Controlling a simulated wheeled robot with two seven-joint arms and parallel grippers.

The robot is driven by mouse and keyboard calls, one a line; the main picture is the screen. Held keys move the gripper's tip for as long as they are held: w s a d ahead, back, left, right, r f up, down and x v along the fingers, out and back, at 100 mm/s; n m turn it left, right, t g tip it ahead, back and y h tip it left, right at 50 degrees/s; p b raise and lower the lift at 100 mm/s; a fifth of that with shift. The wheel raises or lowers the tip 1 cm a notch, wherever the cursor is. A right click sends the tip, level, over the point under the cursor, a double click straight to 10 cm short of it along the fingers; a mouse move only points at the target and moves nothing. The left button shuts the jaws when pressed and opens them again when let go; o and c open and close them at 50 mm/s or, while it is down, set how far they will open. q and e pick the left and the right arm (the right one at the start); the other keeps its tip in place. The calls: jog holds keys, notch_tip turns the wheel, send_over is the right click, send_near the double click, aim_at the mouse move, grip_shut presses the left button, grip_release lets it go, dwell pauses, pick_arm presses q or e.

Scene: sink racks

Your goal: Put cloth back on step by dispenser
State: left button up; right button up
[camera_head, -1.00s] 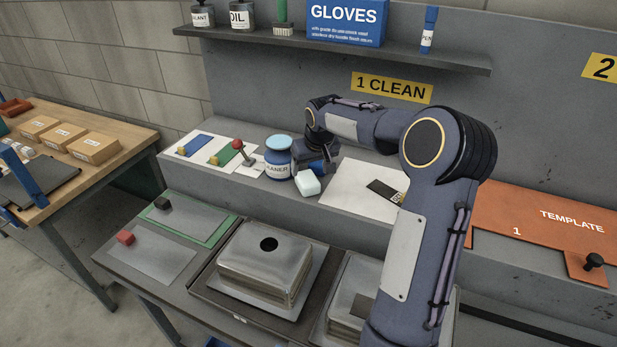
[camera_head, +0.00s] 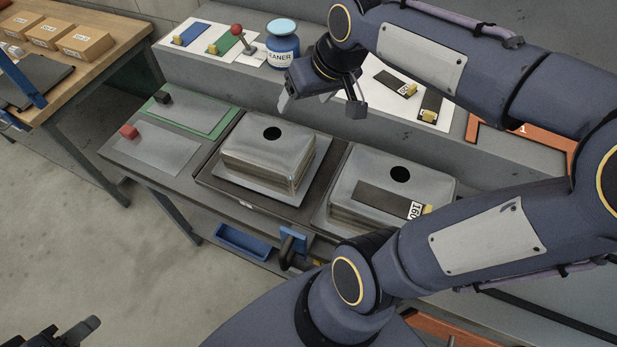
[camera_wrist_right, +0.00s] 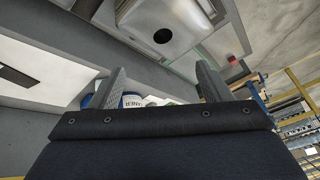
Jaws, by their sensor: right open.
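The dispenser is a blue jar with a light blue lid and a white label (camera_head: 283,55), upright on the grey step. It also shows between my right fingers in the right wrist view (camera_wrist_right: 132,101). My right gripper (camera_head: 322,100) is open just right of and in front of the dispenser, above the step's front edge, with its fingers apart. I cannot make out the cloth now in either view; the gripper may hide it. My left gripper (camera_head: 82,331) shows only in part at the bottom left corner; its opening cannot be judged.
Below the step stand two metal sink forms (camera_head: 262,150) (camera_head: 388,172); the right one carries a dark strip marked 160 (camera_head: 385,198). A blue tray (camera_head: 243,241) hangs below.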

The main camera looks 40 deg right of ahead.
jog(key=s+a+f+y, duration=0.2)
jog(key=s+a+f, duration=0.4)
jog(key=s+a, duration=0.3)
jog(key=s, duration=0.2)
jog(key=shift+s+n+y, duration=0.3)
jog(key=shift+s+y, duration=0.1)
dwell(0.3)
